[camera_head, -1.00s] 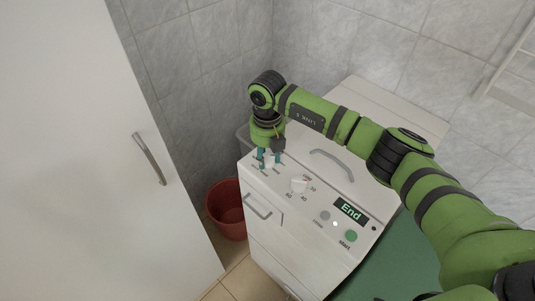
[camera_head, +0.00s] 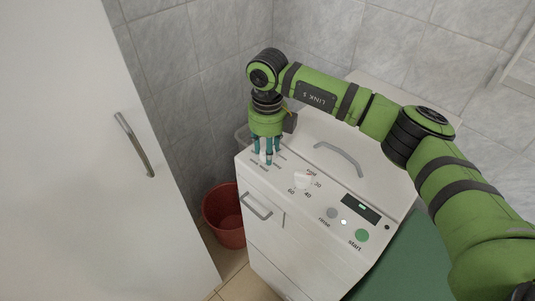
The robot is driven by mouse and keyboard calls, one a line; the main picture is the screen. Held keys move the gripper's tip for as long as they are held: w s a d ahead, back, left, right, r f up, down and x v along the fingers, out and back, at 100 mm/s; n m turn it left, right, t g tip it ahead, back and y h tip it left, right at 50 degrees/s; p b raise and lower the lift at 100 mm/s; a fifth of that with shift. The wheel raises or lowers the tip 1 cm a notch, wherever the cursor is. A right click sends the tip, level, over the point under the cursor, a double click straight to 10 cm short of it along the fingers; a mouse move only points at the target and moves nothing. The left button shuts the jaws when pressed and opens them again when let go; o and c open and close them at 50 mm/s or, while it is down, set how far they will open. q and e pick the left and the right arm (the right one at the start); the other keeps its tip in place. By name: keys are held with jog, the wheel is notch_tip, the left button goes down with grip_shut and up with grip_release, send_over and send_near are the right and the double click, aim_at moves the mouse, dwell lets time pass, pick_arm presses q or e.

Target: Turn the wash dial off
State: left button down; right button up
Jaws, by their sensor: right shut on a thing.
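The washing machine (camera_head: 262,232) stands in the corner with a white control panel on top. My right gripper (camera_head: 265,158) points down at the panel's left end, its teal fingers shut around the white wash dial (camera_head: 264,157). The fingers and palm hide most of that dial, so its pointer setting cannot be read. A second white dial (camera_head: 302,181), marked with temperatures, sits to the right, apart from the gripper. The display (camera_head: 361,208) is dark with a small faint light mark. My left gripper is not in view.
A grey rinse button (camera_head: 332,213) and a green start button (camera_head: 362,235) are on the panel. A curved lid handle (camera_head: 338,157) lies behind it. A red bucket (camera_head: 226,216) stands on the floor left of the machine. A white cabinet door (camera_head: 95,190) fills the left.

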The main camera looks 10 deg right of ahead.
jog(key=shift+n+b, duration=0.65)
jog(key=shift+n, duration=0.35)
jog(key=o, duration=1.1)
jog(key=shift+o, duration=0.2)
jog(key=shift+r, duration=0.1)
notch_tip(320, 180, up, 12)
